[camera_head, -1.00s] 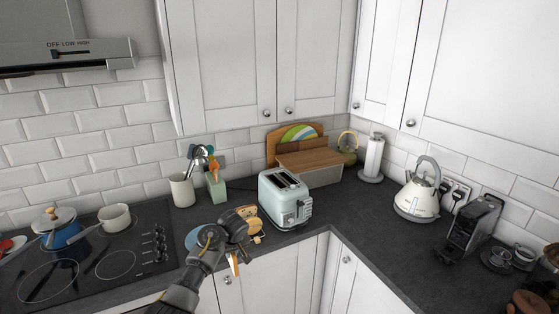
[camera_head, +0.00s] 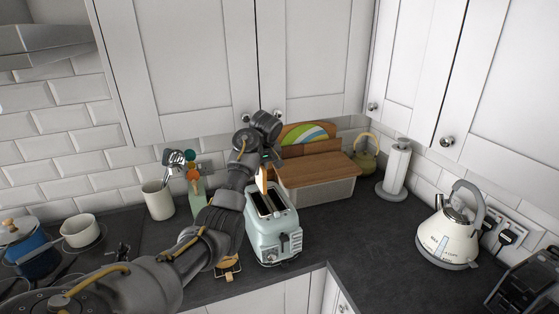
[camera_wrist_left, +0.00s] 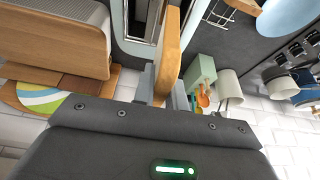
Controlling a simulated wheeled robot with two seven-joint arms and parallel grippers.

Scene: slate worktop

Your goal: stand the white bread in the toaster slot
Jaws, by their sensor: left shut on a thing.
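The pale blue toaster (camera_head: 274,238) stands upright on the worktop, its two long slots facing up; part of its top shows in the wrist view (camera_wrist_left: 140,47). My left gripper (camera_head: 268,160) is above the far end of the toaster, shut on the white bread (camera_head: 262,181). The slice hangs upright, edge-on, with its lower end close over the slots; I cannot tell whether it has entered one. In the wrist view the bread (camera_wrist_left: 169,50) sits between the two fingers (camera_wrist_left: 163,88), beside the toaster's slot. My right gripper is not in view.
A wooden-lidded bread bin (camera_head: 318,186) stands close behind and right of the toaster. A green utensil holder (camera_head: 197,197) and white crock (camera_head: 158,200) stand left. More bread (camera_head: 228,267) lies at the toaster's front left, partly behind my arm.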

